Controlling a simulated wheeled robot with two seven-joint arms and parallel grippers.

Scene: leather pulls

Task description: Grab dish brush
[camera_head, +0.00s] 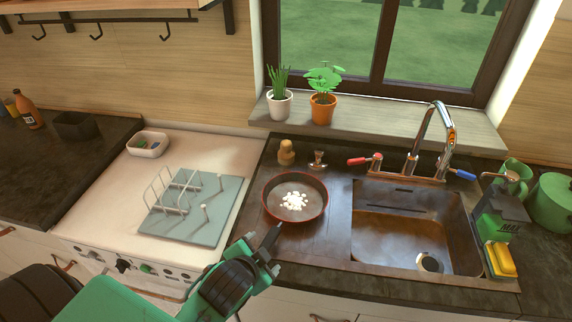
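A small tan, rounded object with a knob-like top (286,152), which looks like the dish brush, stands upright on the dark counter behind the pan. My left gripper (272,240), green and black, comes in from the lower left. Its tip is just in front of the pan's near rim, well short of the brush. I see no object in it, and the gap between its fingers is not clear. My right gripper is not in view.
A red-rimmed pan (275,208) with white pieces lies between my gripper and the brush. A small metal-topped item (318,160) stands right of the brush. A dish rack (185,228) is left, the sink (400,238) right. Potted plants (322,108) line the sill.

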